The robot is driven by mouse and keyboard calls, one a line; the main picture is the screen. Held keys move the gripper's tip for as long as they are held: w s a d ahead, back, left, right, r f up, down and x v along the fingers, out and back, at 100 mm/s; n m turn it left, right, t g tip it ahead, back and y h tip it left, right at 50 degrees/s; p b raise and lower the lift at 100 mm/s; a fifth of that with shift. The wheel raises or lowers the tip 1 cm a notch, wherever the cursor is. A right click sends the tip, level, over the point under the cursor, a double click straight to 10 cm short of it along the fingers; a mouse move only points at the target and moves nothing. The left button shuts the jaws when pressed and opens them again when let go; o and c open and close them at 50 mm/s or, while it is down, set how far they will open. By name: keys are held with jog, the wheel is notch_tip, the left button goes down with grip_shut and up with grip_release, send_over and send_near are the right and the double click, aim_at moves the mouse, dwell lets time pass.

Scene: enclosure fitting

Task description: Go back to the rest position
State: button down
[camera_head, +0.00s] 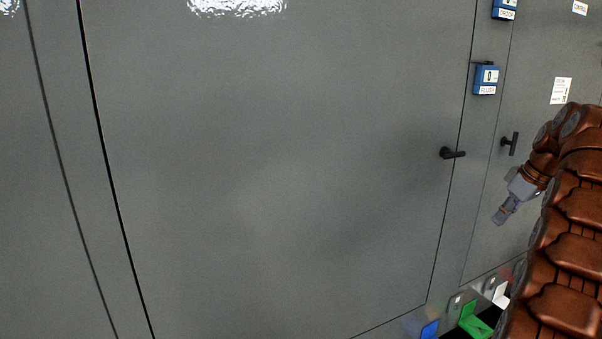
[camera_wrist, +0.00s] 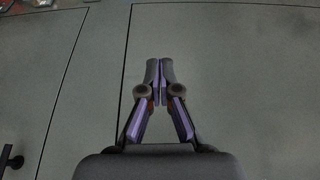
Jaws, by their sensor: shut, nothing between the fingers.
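My gripper (camera_head: 502,215) hangs at the right in the head view, at the end of my brown arm, pointing down and left in front of the grey enclosure. In the wrist view my gripper (camera_wrist: 159,64) is shut, its two fingers together and nothing between them. Grey panel surface (camera_wrist: 230,90) lies beyond the fingertips, and the fingers appear apart from it.
A large grey door (camera_head: 270,170) with a dark handle (camera_head: 452,153) fills the head view. A second handle (camera_head: 510,143) is near my arm. A blue box labelled FLUSH (camera_head: 487,80) is above. Green (camera_head: 474,318) and blue (camera_head: 430,329) pieces show at the bottom right.

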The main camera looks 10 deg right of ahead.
jog(key=w+a+m+g+y, duration=0.1)
jog(key=a+g, duration=0.1)
jog(key=a, duration=1.6)
jog(key=s+a+f+g, duration=0.1)
jog(key=s+a+f, duration=0.15)
jog(key=a, duration=0.35)
jog(key=s+a+f, duration=0.1)
jog(key=s+a, duration=0.2)
jog(key=a, duration=0.4)
jog(key=s+a+f+g, duration=0.1)
jog(key=s+a+f, duration=0.3)
jog(key=s, duration=0.5)
jog(key=s+a+f+m+g+h, duration=0.1)
jog(key=s+a+f, duration=0.3)
jog(key=s, duration=0.5)
jog(key=s+a+f+g+h, duration=0.1)
jog(key=s+a+f, duration=0.4)
jog(key=s, duration=0.4)
jog(key=shift+f+m, duration=0.15)
jog(key=shift+m, duration=0.25)
